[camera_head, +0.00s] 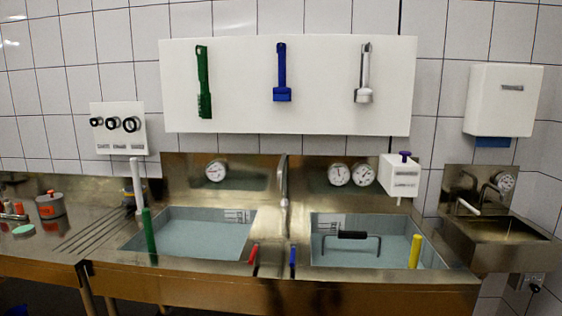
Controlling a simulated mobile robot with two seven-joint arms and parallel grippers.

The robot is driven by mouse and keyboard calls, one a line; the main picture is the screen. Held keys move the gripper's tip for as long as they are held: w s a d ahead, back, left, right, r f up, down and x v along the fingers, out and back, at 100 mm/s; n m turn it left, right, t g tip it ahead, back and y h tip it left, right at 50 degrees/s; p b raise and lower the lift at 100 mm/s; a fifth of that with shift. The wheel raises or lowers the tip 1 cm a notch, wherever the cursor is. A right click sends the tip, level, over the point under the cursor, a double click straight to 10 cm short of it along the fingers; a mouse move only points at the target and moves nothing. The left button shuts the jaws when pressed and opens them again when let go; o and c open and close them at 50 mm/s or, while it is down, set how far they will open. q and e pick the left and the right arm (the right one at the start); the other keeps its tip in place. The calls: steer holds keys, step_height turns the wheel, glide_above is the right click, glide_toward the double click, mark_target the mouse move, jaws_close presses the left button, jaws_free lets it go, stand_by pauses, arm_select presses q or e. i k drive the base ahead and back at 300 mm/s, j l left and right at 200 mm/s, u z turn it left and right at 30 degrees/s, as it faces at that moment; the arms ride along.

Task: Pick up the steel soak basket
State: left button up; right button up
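In the right sink basin (327,258) a dark bail handle with a black grip (352,235) stands up from the pale blue-grey water. It looks like the handle of the steel soak basket. The basket's body cannot be made out below the water. Neither of my grippers is in view.
The left basin (190,238) holds similar water. A tap (284,185) stands between the basins. A green stick (149,235) and a yellow stick (415,251) stand at the outer sides. Red (253,253) and blue (293,257) handles sit at the front middle. A small sink (500,232) is at right.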

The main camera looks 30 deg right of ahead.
mark_target(343, 234)
steer(key=z, duration=1.35)
steer(key=i+l+z, duration=0.15)
steer(key=i+l, duration=1.1)
steer(key=l, duration=0.1)
